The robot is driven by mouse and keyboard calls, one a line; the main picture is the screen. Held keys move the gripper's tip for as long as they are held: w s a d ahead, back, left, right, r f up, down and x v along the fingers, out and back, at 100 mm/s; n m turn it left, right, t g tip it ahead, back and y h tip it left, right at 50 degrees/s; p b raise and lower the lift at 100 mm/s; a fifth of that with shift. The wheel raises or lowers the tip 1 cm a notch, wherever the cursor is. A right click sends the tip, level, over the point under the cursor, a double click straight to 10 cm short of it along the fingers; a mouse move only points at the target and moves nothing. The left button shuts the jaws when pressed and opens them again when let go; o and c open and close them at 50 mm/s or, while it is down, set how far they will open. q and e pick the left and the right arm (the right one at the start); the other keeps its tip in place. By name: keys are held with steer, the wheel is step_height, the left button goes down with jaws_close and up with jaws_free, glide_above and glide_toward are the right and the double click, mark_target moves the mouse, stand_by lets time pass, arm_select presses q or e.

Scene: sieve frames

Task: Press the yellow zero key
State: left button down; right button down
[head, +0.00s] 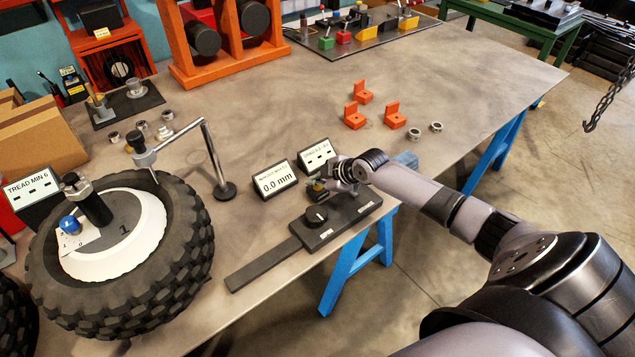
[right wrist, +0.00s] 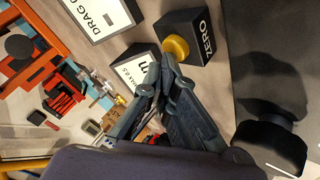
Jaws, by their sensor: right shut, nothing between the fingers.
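The yellow zero key (right wrist: 177,48) is a round button on a black block marked ZERO (right wrist: 205,35) in the right wrist view. In the head view my right gripper mostly hides this spot. My right gripper (right wrist: 162,78) is shut and empty, its fingertips just beside the yellow key; I cannot tell whether they touch it. In the head view the right gripper (head: 330,186) is low over the far end of a black fixture (head: 335,222), in front of the displays. My left gripper is not in view.
A display reading 0.0 mm (head: 276,182) and another with dashes (head: 317,157) stand close behind the fixture. A black knob (head: 317,215) is on the fixture. A large tyre (head: 120,285) and a metal stand (head: 224,190) are to the left. Orange brackets (head: 393,116) lie behind.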

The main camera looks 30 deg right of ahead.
steer(key=shift+d+r+p, duration=0.3)
steer(key=shift+r+p, duration=0.1)
steer(key=shift+r, duration=0.35)
steer(key=shift+w+r, duration=0.1)
step_height(320, 180, up, 5)
steer(key=p, duration=0.4)
steer(key=shift+a, duration=0.1)
